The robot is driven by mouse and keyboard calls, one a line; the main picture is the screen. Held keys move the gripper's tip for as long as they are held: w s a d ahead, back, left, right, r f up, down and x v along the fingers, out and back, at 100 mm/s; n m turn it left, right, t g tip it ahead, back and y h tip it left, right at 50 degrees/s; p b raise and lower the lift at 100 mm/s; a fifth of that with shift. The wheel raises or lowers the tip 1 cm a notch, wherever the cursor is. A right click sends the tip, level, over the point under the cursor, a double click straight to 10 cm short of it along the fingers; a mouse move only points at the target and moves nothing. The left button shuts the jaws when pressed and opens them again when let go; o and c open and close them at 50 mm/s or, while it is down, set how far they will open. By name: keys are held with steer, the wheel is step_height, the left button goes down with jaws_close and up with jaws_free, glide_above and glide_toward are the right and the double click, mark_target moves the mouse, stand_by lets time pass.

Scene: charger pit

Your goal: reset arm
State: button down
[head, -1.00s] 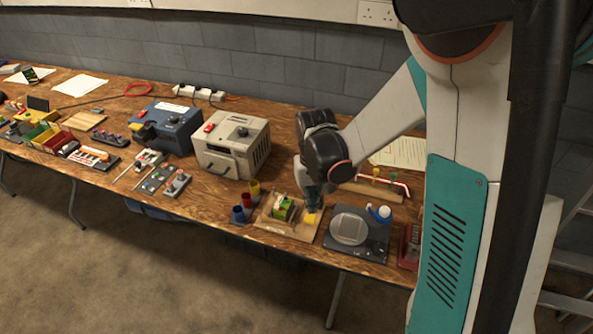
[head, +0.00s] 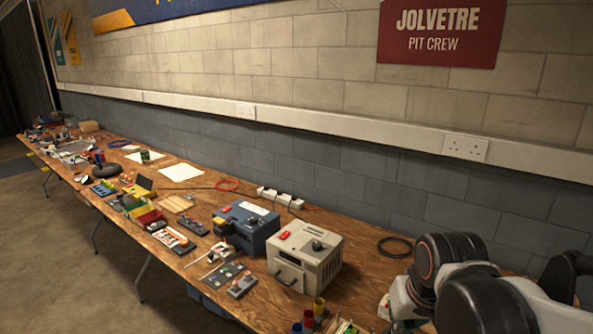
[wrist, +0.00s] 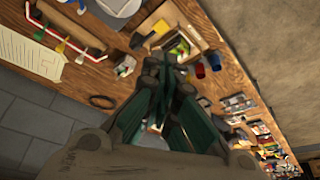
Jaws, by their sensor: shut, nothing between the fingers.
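In the wrist view my gripper (wrist: 166,72) shows as dark green and black fingers, closed together with nothing between them. It is above the bench (wrist: 100,77), apart from the things on it. In the head view my folded arm fills the bottom right corner and the fingers cannot be made out there. The wooden board (wrist: 183,42) with a green and yellow piece lies beyond the fingertips in the wrist view.
A beige power unit (head: 306,257) and a blue unit (head: 246,228) stand on the bench left of my arm. Red, blue and yellow cups (head: 318,306) are at the front edge. A black cable ring (head: 394,246) lies near the wall. A wall socket (head: 465,148) is above.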

steer(key=s+r+t, duration=0.3)
steer(key=s+r, duration=0.1)
steer(key=s, duration=0.3)
steer(key=shift+s+n, duration=0.15)
steer(key=shift+n, duration=0.15)
